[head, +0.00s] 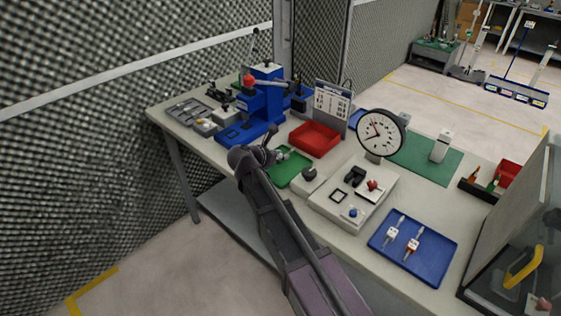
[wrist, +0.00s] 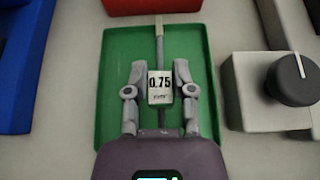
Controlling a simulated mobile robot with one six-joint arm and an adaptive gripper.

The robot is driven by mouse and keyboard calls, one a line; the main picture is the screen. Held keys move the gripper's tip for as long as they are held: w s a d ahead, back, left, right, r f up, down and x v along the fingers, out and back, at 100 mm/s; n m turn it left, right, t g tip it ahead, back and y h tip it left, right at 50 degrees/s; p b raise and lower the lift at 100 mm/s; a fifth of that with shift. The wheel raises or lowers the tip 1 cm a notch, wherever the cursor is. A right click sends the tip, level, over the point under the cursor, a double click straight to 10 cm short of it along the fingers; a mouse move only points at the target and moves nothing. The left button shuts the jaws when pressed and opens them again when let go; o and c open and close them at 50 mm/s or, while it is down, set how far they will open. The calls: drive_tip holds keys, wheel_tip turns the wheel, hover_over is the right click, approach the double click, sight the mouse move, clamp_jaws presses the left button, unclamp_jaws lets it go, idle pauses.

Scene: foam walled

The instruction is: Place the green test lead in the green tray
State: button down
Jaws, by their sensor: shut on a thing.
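The green tray (wrist: 112,60) lies flat on the bench, and it also shows in the head view (head: 293,176), partly hidden by my arm. My gripper (wrist: 160,82) is over the tray in the wrist view. It is shut on the test lead (wrist: 160,85), which has a white label reading 0.75 and a thin grey tip pointing to the tray's far edge. I cannot tell from the frames whether the lead touches the tray floor. The lead's green colour does not show clearly. In the head view my gripper (head: 279,154) is small beside the tray.
A red tray (head: 315,138) is behind the green tray. A grey box with a black knob (wrist: 292,80) stands close on the right. A blue press (head: 252,105) stands to the left. A blue tray (head: 440,262) with two leads is at the front right.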

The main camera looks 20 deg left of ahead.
sight(281, 167)
drive_tip(key=shift+w+a, duration=0.1)
drive_tip(key=shift+w, duration=0.2)
drive_tip(key=shift+w+a+f+b, duration=0.1)
drive_tip(key=shift+w+f+b, duration=0.25)
drive_tip(key=shift+f+b, duration=1.5)
drive_tip(key=shift+f, duration=0.15)
drive_tip(key=shift+c, duration=2.3)
unclamp_jaws()
drive_tip(key=shift+r, duration=0.2)
